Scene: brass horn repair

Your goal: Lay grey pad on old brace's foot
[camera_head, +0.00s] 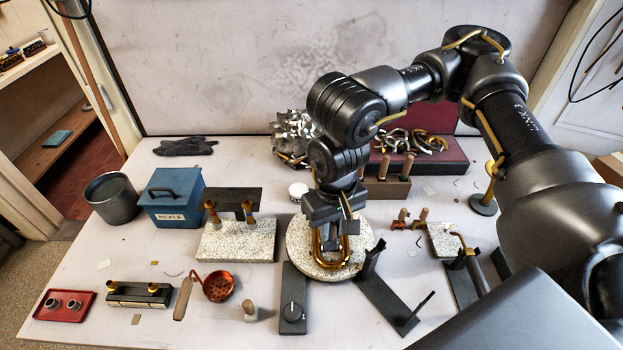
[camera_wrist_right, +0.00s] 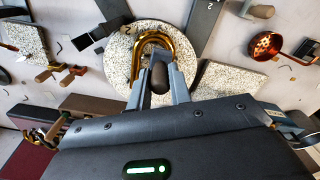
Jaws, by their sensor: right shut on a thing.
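A brass U-shaped tube (camera_head: 343,250) lies on a round speckled stone disc (camera_head: 305,262); both also show in the wrist view, the tube (camera_wrist_right: 139,54) just beyond my fingers. My right gripper (camera_head: 331,232) points down over the disc. Its two fingers (camera_wrist_right: 159,80) are shut on a dark grey, rounded thing, the grey pad (camera_wrist_right: 159,72), held above or at the tube; I cannot tell whether it touches. The old brace and its foot cannot be picked out; my gripper covers part of the tube. My left gripper is not in view.
A blue box (camera_head: 173,211) and a grey pot (camera_head: 112,198) stand left. A speckled slab (camera_head: 240,243) lies left of the disc. Bare table shows at the front left.

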